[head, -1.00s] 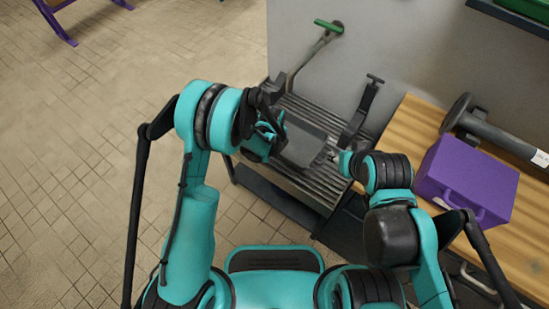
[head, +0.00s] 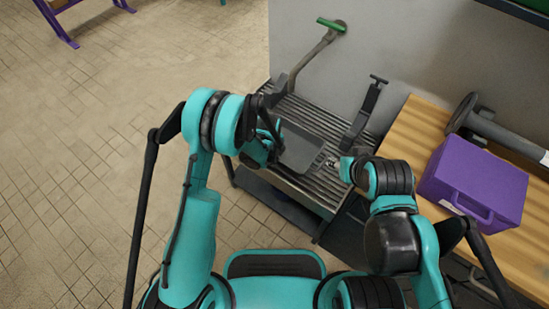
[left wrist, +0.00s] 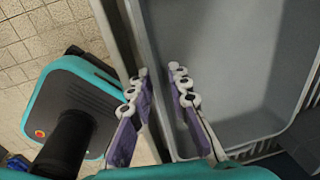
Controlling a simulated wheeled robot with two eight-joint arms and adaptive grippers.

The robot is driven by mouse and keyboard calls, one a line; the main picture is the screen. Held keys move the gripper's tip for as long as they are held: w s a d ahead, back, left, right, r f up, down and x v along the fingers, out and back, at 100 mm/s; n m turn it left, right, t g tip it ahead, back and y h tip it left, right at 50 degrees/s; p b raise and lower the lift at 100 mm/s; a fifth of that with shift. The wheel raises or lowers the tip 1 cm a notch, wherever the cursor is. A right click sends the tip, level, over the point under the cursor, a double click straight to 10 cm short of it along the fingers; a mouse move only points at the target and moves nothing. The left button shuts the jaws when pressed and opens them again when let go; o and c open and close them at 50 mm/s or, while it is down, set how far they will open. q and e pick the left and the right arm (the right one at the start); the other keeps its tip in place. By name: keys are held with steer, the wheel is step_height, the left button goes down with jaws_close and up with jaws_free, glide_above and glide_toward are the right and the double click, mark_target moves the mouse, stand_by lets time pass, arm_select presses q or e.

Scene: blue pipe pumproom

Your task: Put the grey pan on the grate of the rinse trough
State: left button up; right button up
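The grey pan (head: 302,148) is a shallow rectangular tray lying over the slatted grate (head: 325,186) of the rinse trough, and it looks about level. Its inside fills the right of the left wrist view (left wrist: 235,75). My left gripper (left wrist: 160,85) is at the pan's left side, one finger outside the wall and one inside. A gap shows between the fingers, and they look open around the rim. In the head view my left gripper (head: 274,140) is partly hidden by its own arm. My right gripper (head: 333,163) is near the pan's right edge; its fingers are too small to read.
A green-handled tap pipe (head: 318,53) rises behind the trough. A dark upright bracket (head: 363,115) stands right of the pan. The wooden bench (head: 410,125) at right holds a purple case (head: 473,185) and a dark pipe piece (head: 490,128). Open tiled floor lies left.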

arm_select(q)
steer(key=shift+r, duration=0.15)
steer(key=s+a+r+n+t+p, duration=0.1)
steer(key=s+a+r+n+p, duration=0.2)
steer(key=r, duration=0.7)
steer(key=s+a+r+n+t, duration=0.1)
steer(key=a+r+n, duration=0.35)
steer(key=r, duration=0.45)
steer(key=s+a+r+n+t+p, duration=0.1)
steer(key=s+a+r+n+p, duration=0.2)
steer(key=r, duration=0.7)
steer(key=s+a+r+n+t, duration=0.1)
steer(key=s+a+r+n, duration=0.2)
steer(key=s+n, duration=0.3)
steer(key=s+a+r+n+t+b, duration=0.1)
steer(key=s+a+r+n+t, duration=0.1)
steer(key=s+n, duration=0.4)
steer(key=shift+a+r+n+y, duration=0.4)
steer(key=shift+a+r+n, duration=0.2)
steer(key=shift+a+n, duration=0.65)
steer(key=shift+d, duration=0.1)
